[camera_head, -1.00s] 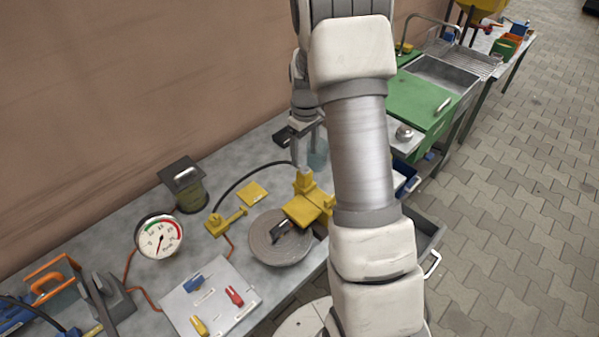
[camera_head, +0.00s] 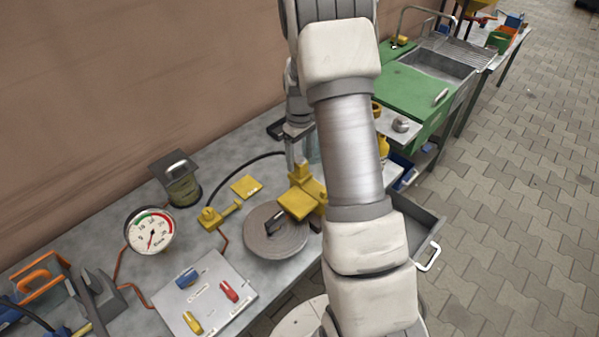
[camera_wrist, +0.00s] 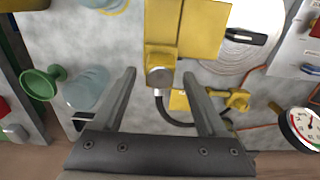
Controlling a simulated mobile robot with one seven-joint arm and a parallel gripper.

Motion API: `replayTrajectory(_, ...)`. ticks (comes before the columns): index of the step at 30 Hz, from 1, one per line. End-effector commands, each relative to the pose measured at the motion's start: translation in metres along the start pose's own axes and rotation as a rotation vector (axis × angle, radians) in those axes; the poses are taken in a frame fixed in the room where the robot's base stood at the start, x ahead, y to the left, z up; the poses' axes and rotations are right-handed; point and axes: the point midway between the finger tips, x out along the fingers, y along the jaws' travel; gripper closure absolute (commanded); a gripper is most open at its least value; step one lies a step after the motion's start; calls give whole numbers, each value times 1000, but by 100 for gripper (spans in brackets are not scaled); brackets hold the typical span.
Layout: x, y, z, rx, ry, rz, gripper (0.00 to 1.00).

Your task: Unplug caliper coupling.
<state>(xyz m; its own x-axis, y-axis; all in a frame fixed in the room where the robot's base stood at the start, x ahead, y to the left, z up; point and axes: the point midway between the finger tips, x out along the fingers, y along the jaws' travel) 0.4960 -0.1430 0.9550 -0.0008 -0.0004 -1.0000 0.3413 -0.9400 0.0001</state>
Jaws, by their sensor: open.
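The yellow caliper (camera_head: 303,196) sits over the grey brake disc (camera_head: 270,245) on the bench; it also shows in the wrist view (camera_wrist: 165,35). My gripper (camera_wrist: 158,74) is open and empty, with one finger on each side of the coupling and gaps between. Whether the fingertips are at the coupling's height cannot be told. In the head view my arm hides part of the caliper's right side.
A pressure gauge (camera_head: 150,231), a yellow valve fitting (camera_head: 210,217) and a panel with coloured levers (camera_head: 205,292) stand left of the disc. A green funnel (camera_wrist: 40,83) and clear jars (camera_wrist: 88,88) lie left of my fingers in the wrist view. The wall runs behind the bench.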

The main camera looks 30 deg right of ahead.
Motion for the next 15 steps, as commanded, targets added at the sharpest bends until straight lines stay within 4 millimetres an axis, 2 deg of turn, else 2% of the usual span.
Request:
replayTrajectory(1,15,0,0,0,0,0,25)
replayTrajectory(6,32,0,0,0,1,0,25)
replayTrajectory(15,36,0,0,0,1,0,25)
